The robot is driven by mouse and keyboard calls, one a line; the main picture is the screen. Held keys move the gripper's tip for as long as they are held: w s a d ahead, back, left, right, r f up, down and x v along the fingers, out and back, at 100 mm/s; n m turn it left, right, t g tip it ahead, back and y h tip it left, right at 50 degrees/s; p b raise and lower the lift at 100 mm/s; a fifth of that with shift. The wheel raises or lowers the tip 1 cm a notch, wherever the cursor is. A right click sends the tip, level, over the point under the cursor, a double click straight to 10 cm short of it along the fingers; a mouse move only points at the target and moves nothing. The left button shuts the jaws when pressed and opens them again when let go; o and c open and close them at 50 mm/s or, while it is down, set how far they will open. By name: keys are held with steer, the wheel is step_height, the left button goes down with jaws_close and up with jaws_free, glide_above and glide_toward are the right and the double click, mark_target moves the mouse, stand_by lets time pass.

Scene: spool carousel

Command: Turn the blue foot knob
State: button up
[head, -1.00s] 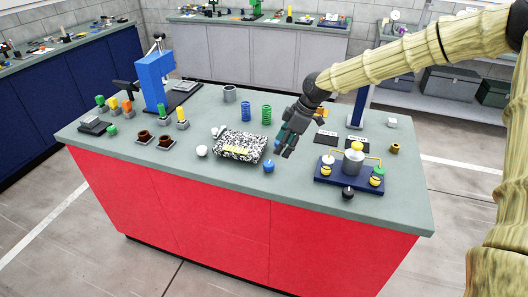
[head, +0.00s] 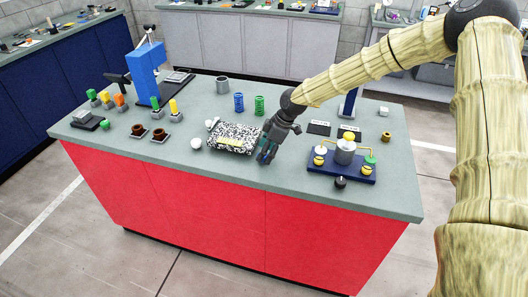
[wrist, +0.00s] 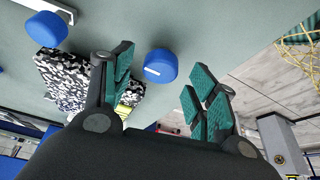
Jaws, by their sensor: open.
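A blue round knob (wrist: 160,65) with a white line on its top shows in the wrist view, between my open fingers and beyond their tips; I see no contact. It is beside a black-and-white speckled block (wrist: 65,80), which also shows in the head view (head: 232,138) with a yellow label. A second blue rounded piece (wrist: 47,29) is at the block's other side in the wrist view. My gripper (head: 266,153) points down just right of the block near the table's front edge, and hides the knob in the head view. Its teal-padded fingers are apart and empty.
Blue and green springs (head: 239,102) stand behind. The front edge is close.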

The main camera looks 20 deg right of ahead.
steer(key=shift+x, duration=0.85)
steer(key=c, duration=1)
steer(key=shift+m, duration=0.3)
steer(key=m+t+b, duration=0.1)
steer(key=m, duration=0.1)
steer(key=m+h+b, duration=0.1)
steer(key=m, duration=0.2)
steer(key=shift+s+a+t, duration=0.1)
steer(key=shift+s+t, duration=0.05)
steer(key=shift+t, duration=0.25)
steer(key=shift+r+m+t+h+b, duration=0.1)
steer(key=shift+m+t+h+b, duration=0.5)
steer(key=shift+m, duration=1.6)
